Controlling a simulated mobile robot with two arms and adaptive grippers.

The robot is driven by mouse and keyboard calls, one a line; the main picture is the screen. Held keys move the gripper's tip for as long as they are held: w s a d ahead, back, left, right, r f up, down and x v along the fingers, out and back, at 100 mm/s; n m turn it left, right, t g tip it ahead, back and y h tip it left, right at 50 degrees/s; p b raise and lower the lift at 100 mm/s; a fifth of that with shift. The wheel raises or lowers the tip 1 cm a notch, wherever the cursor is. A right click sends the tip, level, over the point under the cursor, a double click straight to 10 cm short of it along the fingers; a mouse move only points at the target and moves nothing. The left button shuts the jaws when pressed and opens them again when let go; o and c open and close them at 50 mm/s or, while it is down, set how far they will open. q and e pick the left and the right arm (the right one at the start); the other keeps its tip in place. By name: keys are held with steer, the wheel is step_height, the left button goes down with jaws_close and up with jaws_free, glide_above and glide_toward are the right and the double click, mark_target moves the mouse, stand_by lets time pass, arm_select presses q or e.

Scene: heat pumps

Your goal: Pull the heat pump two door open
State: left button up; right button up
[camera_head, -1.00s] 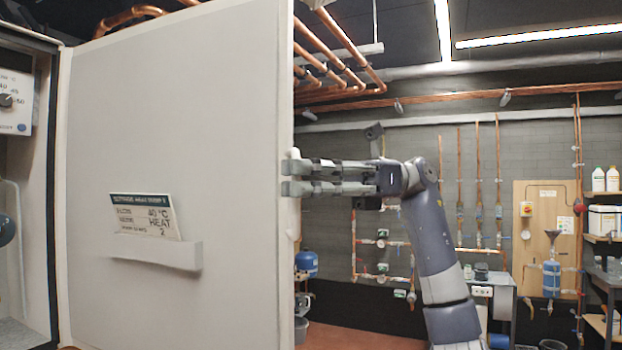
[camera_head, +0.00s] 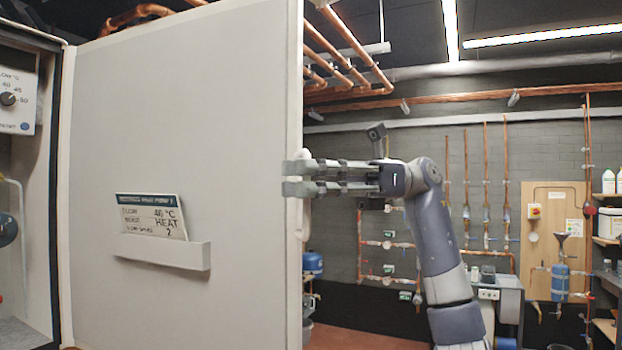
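The heat pump two door (camera_head: 185,110) is a large white panel that stands swung open, its inner face towards me. A card (camera_head: 150,215) reading "HEAT 2" sits in a white holder (camera_head: 165,253) on it. The opened cabinet shows at the left edge, with a dial (camera_head: 8,99) inside. My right gripper (camera_head: 290,178) comes from the right, level, its fingertips overlapping the door's free edge. Its two fingers lie close together, with only a narrow gap. A white handle-like part (camera_head: 299,228) shows at that edge; contact with it is unclear. My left gripper is not in view.
Copper pipes (camera_head: 350,50) run overhead. Beyond the door are a grey brick wall with pipework, a wooden board (camera_head: 553,245) with valves, shelves with white bottles (camera_head: 609,182) and a workbench (camera_head: 508,283). A strip of reddish floor (camera_head: 350,338) is clear right of the door.

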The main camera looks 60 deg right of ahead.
steer(key=shift+s, duration=0.15)
steer(key=shift+d, duration=0.1)
steer(key=v, duration=0.7)
steer(key=shift+d, duration=0.2)
steer(key=shift+s, duration=0.1)
stand_by(0.6)
